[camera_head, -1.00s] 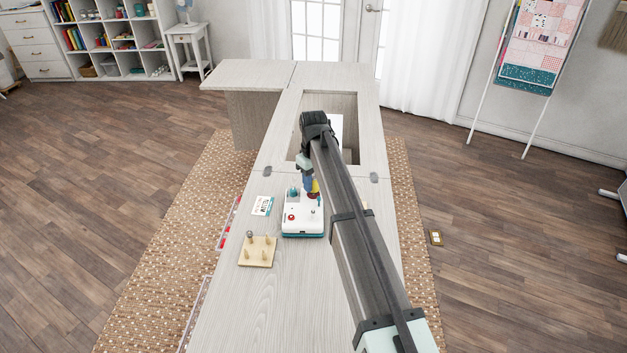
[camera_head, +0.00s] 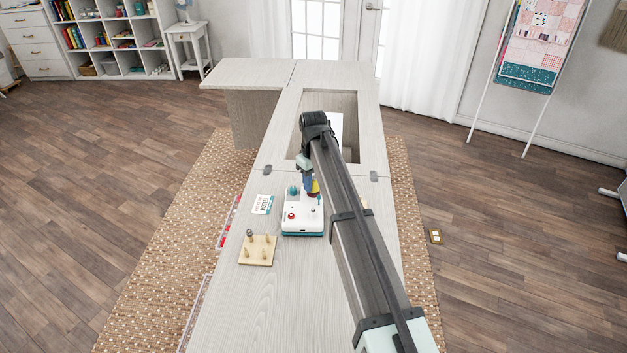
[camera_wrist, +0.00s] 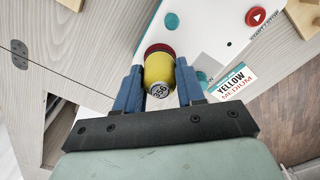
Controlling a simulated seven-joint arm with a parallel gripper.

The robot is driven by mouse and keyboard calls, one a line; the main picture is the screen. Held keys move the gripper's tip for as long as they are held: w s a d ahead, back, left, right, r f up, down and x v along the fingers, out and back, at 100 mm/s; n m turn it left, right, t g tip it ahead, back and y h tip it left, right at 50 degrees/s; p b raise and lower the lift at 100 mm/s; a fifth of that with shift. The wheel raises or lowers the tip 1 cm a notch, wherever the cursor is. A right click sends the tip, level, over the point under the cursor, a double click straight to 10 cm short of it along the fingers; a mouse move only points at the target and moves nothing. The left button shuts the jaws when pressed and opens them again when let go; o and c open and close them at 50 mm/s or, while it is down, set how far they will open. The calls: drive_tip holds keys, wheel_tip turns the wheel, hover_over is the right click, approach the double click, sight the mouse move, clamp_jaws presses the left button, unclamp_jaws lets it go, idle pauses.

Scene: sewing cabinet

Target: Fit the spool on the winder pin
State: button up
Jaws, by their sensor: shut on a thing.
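My gripper (camera_wrist: 160,90) is shut on a yellow spool (camera_wrist: 158,72), with one blue finger on each side of it. The spool has a dark red rim and a round end label with dark figures facing the camera. In the head view the spool (camera_head: 315,188) shows beside my gripper (camera_head: 311,185), at the far part of the white winder (camera_head: 303,222) with its teal base. The winder also fills part of the wrist view (camera_wrist: 205,28). Its pin under the spool is hidden, and I cannot tell whether the spool touches it.
A red start/stop button (camera_wrist: 256,16) is on the winder. A wooden peg board (camera_head: 250,260) stands nearer on the table, and a printed card (camera_head: 263,204) lies left of the winder. Beyond is a rectangular opening in the table (camera_head: 350,157). The near tabletop (camera_head: 250,310) is clear.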

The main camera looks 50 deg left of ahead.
drive_tip(key=shift+f, duration=0.6)
idle(1.0)
drive_tip(key=o, duration=1.1)
drive_tip(key=shift+r, duration=0.1)
wheel_tip(320, 180, up, 14)
drive_tip(key=shift+f, duration=0.2)
